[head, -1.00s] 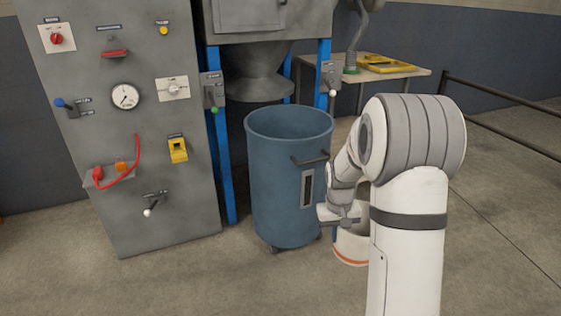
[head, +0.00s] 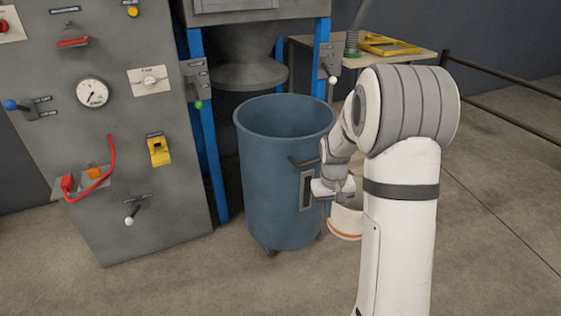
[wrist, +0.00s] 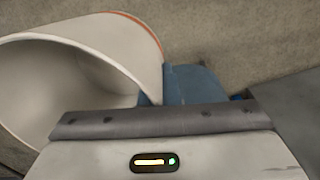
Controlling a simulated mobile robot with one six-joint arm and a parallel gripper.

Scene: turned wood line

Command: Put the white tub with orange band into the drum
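The blue drum (head: 275,180) stands upright and open-topped at the middle of the head view, with a dark handle and a slotted plate on its side. The white tub with orange band (head: 345,225) shows low at the drum's right side, partly hidden by my arm. My gripper (head: 330,188) is beside the drum, below its rim, at the tub's upper edge. In the wrist view the tub (wrist: 90,85) lies with its open mouth toward the left, and its wall runs into my gripper (wrist: 175,95), which looks shut on it. The fingertips are partly hidden.
A grey control panel (head: 110,170) with levers and a gauge stands left of the drum. A hopper (head: 248,70) on a blue-legged frame is behind it. A table (head: 420,58) with a yellow frame and a dark rail (head: 500,105) are at the right.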

